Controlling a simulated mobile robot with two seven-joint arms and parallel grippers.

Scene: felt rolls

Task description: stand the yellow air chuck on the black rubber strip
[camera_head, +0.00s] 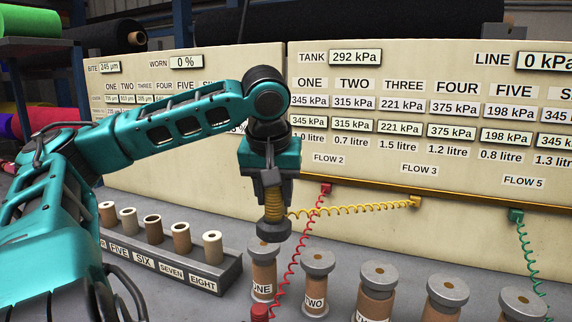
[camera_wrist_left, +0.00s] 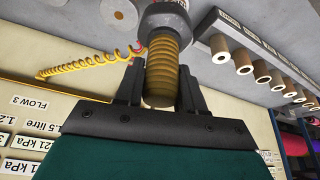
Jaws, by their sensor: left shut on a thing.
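The yellow air chuck (camera_head: 272,210) is upright in my left gripper (camera_head: 270,185), with its wide grey end down, close to the grey-topped canister ONE (camera_head: 264,270). Whether that end touches the canister I cannot tell. In the left wrist view the ribbed yellow chuck (camera_wrist_left: 162,72) sits between the two black fingers (camera_wrist_left: 160,88), which are shut on it. Its coiled yellow hose (camera_head: 350,208) runs right to a yellow fitting (camera_head: 415,202) on the panel rail. I cannot make out the black rubber strip in either view. My right gripper is not in view.
Canister TWO (camera_head: 316,283) and several similar ones stand in a row to the right. A red chuck (camera_head: 260,312) with a coiled red hose (camera_head: 291,265) is in front. A grey rack (camera_head: 190,275) of small rolls stands left. A green hose (camera_head: 528,258) hangs at right.

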